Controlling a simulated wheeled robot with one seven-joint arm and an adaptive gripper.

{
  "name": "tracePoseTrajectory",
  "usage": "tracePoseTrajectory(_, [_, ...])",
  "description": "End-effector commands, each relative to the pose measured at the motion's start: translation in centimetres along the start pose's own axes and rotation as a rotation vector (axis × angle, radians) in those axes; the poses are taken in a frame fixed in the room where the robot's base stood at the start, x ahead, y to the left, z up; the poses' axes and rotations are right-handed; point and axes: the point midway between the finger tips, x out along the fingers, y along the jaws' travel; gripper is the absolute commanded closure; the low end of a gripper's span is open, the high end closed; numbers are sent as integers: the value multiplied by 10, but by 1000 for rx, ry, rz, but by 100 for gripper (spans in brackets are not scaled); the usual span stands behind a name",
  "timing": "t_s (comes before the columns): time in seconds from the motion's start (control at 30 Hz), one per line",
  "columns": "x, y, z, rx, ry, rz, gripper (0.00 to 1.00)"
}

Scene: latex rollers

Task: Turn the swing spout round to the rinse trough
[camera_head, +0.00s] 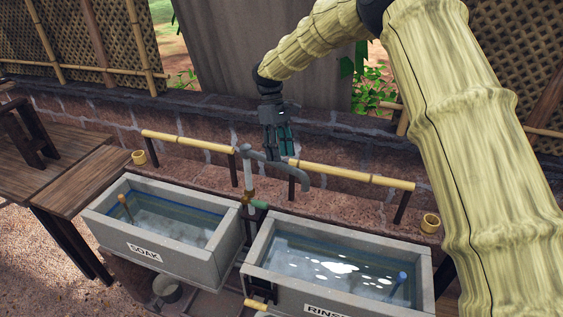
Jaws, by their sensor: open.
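The swing spout (275,167) is a grey pipe on an upright post between the two troughs. It reaches to the right and its tip bends down, on the rinse trough's side in this view. The rinse trough (258,240), grey and labelled, stands front right with water in it. The soak trough (193,254), labelled SOAK, stands to the left, also holding water. My gripper (283,156) points down, open and empty, close to the spout's middle in the picture. I cannot tell whether the fingers touch the spout or are behind it.
Yellow bamboo rails (355,175) on dark posts run on both sides of the spout, near my gripper. A brick wall (200,120) stands behind. Small yellow cups (430,222) sit on the ledge. A wooden table (75,180) stands at the left.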

Motion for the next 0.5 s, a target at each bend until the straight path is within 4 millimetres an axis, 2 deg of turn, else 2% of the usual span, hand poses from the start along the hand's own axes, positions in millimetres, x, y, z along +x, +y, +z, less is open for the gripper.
tracePoseTrajectory(0.1, [-23, 1, 0, 1, 3, 2, 57])
tracePoseTrajectory(0.23, [-45, 1, -1, 1, 2, 2, 57])
tracePoseTrajectory(0.5, [-71, 1, -1, -1, 1, 0, 57])
